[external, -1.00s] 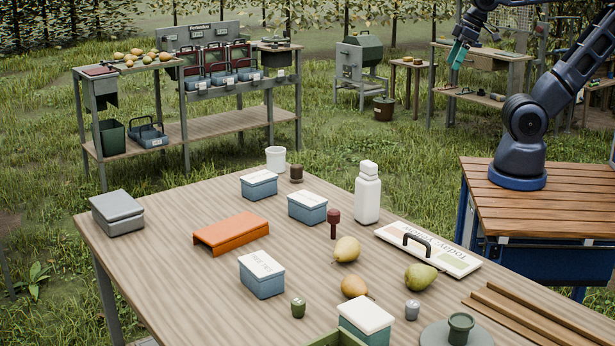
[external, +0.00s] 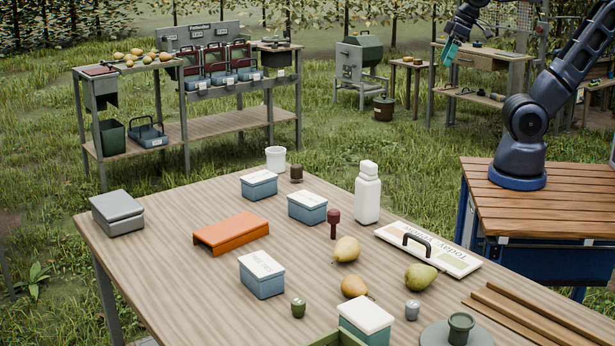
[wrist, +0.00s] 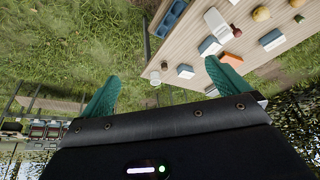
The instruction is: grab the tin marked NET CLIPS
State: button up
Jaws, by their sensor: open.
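Several blue tins with pale lids stand on the big table: a back left tin (external: 259,185), a back middle tin (external: 307,208), a central tin (external: 262,275) and a front tin (external: 366,324). Their lid lettering is too small to read, so I cannot tell which is marked NET CLIPS. My gripper (external: 450,53) is high at the upper right, well away from the tins. In the wrist view, its teal fingers stand wide apart with nothing between them (wrist: 172,80). Tins also show beyond the fingers in that view, including one (wrist: 272,40) near the table's middle.
An orange bracket (external: 231,233), a grey box (external: 118,212), a white bottle (external: 367,192), a dark red stamp-like object (external: 333,223), pears (external: 420,276) and a handled sign board (external: 430,248) share the table. The table's left front is clear. A shelf stand (external: 225,127) is behind.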

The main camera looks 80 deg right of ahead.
jog(key=w+m, duration=0.2)
jog(key=w, duration=1.4)
jog(key=m+g+h, duration=0.2)
jog(key=m, duration=0.4)
send_over(259, 176)
jog(key=s+a, duration=0.1)
jog(key=s, duration=0.1)
jog(key=f, duration=3)
jog(key=shift+s+a+f, duration=0.2)
jog(key=shift+f, duration=0.1)
jog(key=shift+w+x, duration=0.15)
jog(key=shift+x, duration=2.65)
jog(key=shift+w+x, duration=0.15)
jog(key=shift+x, duration=2.65)
jog(key=shift+r, duration=0.15)
jog(key=c, duration=0.8)
jog(key=shift+o, duration=0.2)
